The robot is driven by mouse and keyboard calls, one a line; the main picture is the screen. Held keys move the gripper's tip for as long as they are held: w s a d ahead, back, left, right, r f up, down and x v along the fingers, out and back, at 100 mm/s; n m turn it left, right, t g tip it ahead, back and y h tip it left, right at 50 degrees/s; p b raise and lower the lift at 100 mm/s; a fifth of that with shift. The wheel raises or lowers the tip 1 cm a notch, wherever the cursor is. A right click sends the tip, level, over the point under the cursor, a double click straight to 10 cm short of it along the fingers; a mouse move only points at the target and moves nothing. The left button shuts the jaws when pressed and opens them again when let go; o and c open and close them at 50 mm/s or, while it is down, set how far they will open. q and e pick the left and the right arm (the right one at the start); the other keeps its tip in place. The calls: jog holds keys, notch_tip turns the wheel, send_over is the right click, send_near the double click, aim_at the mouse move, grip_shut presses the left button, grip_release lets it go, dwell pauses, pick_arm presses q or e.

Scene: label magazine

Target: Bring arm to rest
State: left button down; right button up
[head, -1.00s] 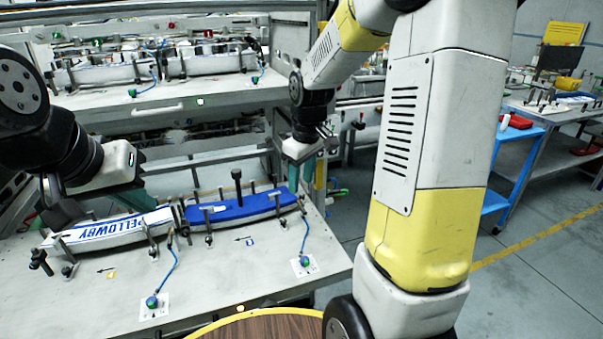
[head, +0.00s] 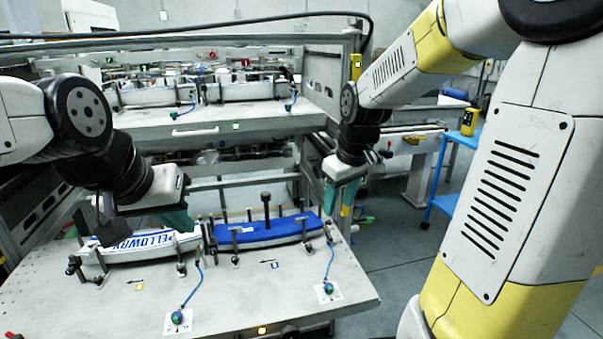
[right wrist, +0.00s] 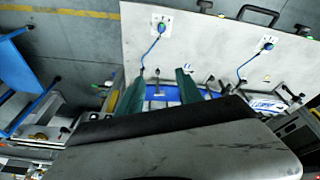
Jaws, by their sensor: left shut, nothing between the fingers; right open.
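My left gripper (head: 178,218) hangs over the back of the white curved piece lettered PELLOWBY (head: 150,246); its teal fingers are partly hidden by the hand, and it looks shut and empty. My right gripper (head: 338,195) points down just right of the blue curved piece (head: 268,234), apart from it as far as I can tell. In the right wrist view its two teal fingers (right wrist: 157,92) stand apart with nothing gripped, and the blue piece shows beyond them. Both pieces sit among black clamps on the grey lower shelf (head: 255,300).
Blue cables run to green-topped buttons (head: 178,317) at the shelf front. An upper shelf (head: 150,122) with similar pieces stands behind. The rack's right post (head: 350,80) is close to my right arm. Open floor and a blue cart (head: 447,202) lie to the right.

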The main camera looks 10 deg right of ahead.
jog(key=s+a+r+m+t, duration=0.1)
jog(key=s+r+m, duration=0.1)
jog(key=s, duration=0.5)
jog(key=s+r+m+t+y, duration=0.1)
jog(key=s+r+m+t, duration=0.1)
jog(key=s+r, duration=0.3)
jog(key=s+m, duration=0.1)
jog(key=s, duration=0.2)
jog(key=shift+a, duration=0.35)
dwell(1.0)
